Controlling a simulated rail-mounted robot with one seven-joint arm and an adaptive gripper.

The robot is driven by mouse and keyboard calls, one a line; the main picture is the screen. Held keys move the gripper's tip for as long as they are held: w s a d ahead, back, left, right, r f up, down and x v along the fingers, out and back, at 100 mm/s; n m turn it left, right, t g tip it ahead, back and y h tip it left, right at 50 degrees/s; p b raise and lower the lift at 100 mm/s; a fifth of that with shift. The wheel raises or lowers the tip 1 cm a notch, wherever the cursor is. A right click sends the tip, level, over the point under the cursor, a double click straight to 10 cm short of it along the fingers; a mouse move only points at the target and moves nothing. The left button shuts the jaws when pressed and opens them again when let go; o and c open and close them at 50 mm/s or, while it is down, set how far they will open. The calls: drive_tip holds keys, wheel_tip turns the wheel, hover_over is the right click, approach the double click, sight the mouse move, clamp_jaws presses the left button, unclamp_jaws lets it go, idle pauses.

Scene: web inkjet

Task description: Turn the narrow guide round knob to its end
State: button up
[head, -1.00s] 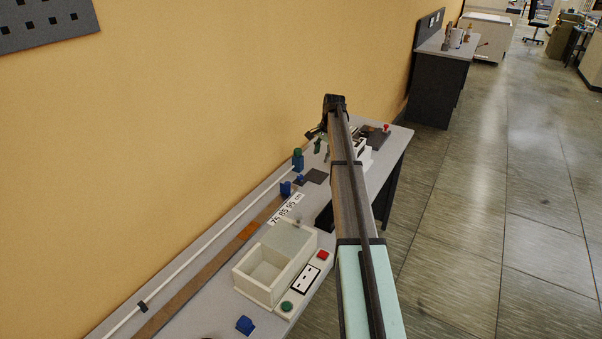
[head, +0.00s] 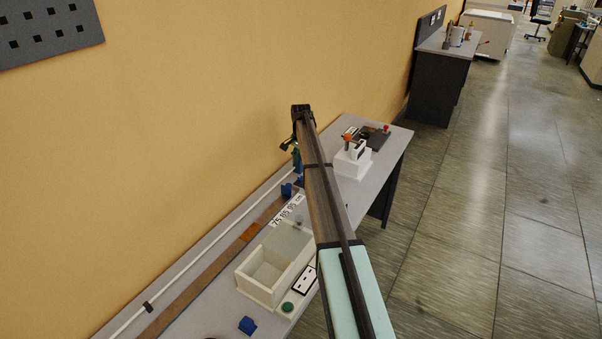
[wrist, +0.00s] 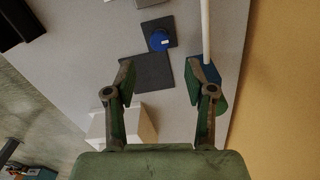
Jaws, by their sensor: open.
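A round blue knob (wrist: 159,40) with a small white mark sits on a dark square plate in the wrist view. I cannot tell from any label whether it is the narrow guide knob. My gripper (wrist: 160,74) is open and empty; the knob appears beyond its fingertips, between the two finger lines and apart from them. The right finger overlaps a blue block (wrist: 208,72) at the end of a white rod. In the head view my gripper (head: 290,146) is at the wall side above the bench, and my arm hides most of the knob area.
A white rod (head: 215,246) runs along the wall. A dark flat pad (wrist: 148,72) lies beside the knob plate. A white box with an orange knob (head: 348,139) stands farther along the bench.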

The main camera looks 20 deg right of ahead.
sight(301, 177)
drive_tip(key=shift+f+p, duration=0.9)
drive_tip(key=shift+f, duration=2.7)
clamp_jaws()
